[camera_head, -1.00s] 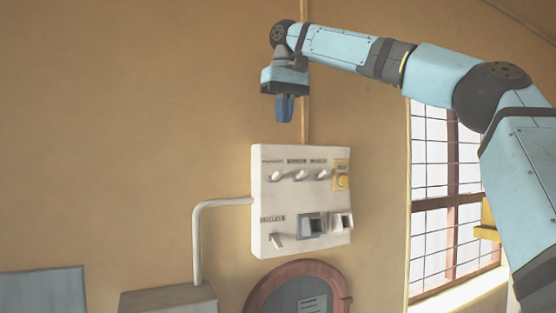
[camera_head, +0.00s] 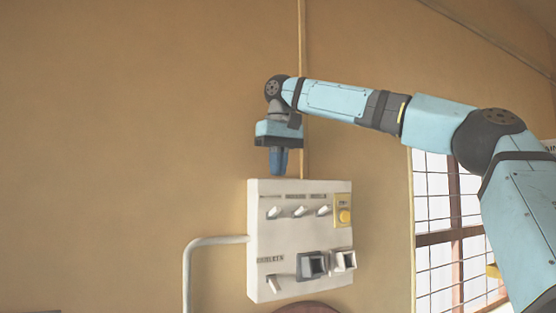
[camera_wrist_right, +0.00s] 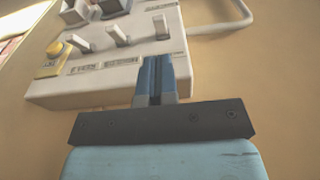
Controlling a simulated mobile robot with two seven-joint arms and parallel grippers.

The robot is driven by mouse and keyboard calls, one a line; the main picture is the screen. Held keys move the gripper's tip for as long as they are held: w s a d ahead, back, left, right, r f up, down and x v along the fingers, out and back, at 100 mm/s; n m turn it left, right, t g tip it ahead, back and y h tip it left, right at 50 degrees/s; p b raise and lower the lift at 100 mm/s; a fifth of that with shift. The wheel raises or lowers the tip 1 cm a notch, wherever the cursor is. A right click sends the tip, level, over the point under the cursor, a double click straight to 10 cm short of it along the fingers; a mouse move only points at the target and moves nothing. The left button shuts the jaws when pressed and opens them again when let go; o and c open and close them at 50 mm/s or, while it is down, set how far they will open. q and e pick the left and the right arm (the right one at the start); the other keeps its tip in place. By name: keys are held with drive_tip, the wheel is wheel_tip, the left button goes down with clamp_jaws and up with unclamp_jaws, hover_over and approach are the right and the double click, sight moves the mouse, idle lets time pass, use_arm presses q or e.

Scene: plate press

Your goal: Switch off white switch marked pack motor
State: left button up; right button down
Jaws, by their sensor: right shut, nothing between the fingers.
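A white switch panel (camera_head: 290,240) is fixed to the wall. Its top row has three white toggle switches: left (camera_head: 273,212), middle (camera_head: 299,211) and right (camera_head: 323,210). A fourth white switch (camera_head: 275,284) is at the lower left. The labels are too blurred for me to tell which reads pack motor. My right gripper (camera_head: 279,172) is shut and empty, pointing down at the panel's top edge, above the top-left switch. In the right wrist view the blue fingers (camera_wrist_right: 155,70) are together, in line with that switch (camera_wrist_right: 160,27) and apart from it. My left gripper is out of view.
A yellow button (camera_head: 344,216) is at the panel's upper right. A grey socket-like part (camera_head: 312,265) and a white one (camera_head: 344,261) stick out below. A white conduit (camera_head: 207,243) leaves the panel's left side. A barred window (camera_head: 440,200) is at the right.

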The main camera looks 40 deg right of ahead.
sight(277, 207)
drive_tip(key=f, duration=0.5)
drive_tip(key=shift+w+d+f, duration=0.1)
drive_tip(key=shift+w, duration=0.1)
drive_tip(key=shift+w+f, duration=0.1)
drive_tip(key=shift+f, duration=0.3)
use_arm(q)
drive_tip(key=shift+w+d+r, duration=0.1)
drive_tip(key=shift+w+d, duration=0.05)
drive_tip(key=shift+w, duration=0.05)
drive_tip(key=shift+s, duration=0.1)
